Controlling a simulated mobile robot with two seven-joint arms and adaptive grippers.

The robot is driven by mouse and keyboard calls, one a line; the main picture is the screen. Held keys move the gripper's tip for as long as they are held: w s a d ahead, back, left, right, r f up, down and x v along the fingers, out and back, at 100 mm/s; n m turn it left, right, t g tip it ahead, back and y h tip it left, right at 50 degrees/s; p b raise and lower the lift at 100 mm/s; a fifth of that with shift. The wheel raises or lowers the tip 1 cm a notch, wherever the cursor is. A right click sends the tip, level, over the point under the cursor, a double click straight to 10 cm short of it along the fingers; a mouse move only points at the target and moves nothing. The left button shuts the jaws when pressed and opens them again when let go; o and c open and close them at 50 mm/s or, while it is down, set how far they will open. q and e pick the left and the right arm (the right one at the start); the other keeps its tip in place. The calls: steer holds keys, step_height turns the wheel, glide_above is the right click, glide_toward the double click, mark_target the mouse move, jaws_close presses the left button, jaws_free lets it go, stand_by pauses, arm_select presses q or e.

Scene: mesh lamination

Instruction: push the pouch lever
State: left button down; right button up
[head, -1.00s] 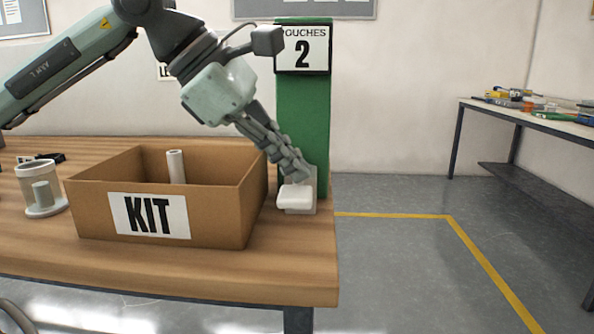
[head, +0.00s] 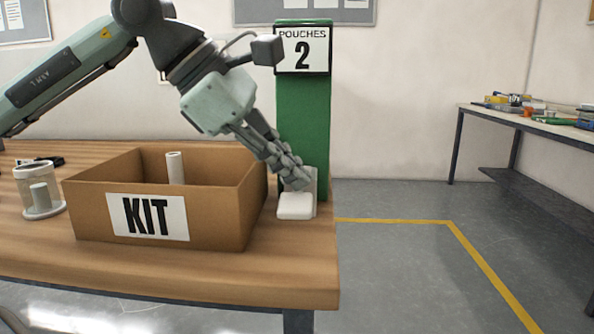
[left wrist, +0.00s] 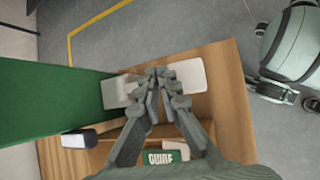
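The green pouch dispenser (head: 304,120) stands at the table's right end under a "POUCHES 2" sign (head: 302,49). A pale plate (head: 313,190) is at its foot, and a white rounded piece (head: 295,206) lies in front of it. I cannot tell which of these is the lever. My left gripper (head: 298,181) points down, right at the plate and just above the white piece; contact is unclear. In the left wrist view its fingertips (left wrist: 160,73) are together, between the pale plate (left wrist: 117,91) and the white piece (left wrist: 189,75). My right gripper is not in view.
An open cardboard KIT box (head: 220,218) stands left of the dispenser, with a white roll (head: 175,167) inside. A clear container (head: 40,190) stands further left. The table's right edge is close to the dispenser. Another table (head: 540,123) stands at the far right.

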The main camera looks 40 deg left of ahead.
arm_select(q)
steer(key=shift+s+d+f, duration=0.1)
steer(key=shift+s, duration=0.05)
steer(key=shift+w+a+r+p, duration=0.15)
steer(key=shift+w+r+p, duration=0.1)
steer(key=shift+r+p, duration=0.75)
steer(key=shift+w+a+r+p, duration=0.1)
steer(key=shift+w+r+p, duration=0.1)
steer(key=shift+r+p, duration=0.75)
steer(key=shift+r, duration=0.25)
steer(key=r+p, duration=0.2)
steer(key=r, duration=0.1)
steer(key=w+r+p, duration=0.1)
steer(key=p, duration=0.1)
steer(key=shift+a+r, duration=0.3)
steer(key=shift+r, duration=0.1)
stand_by(0.6)
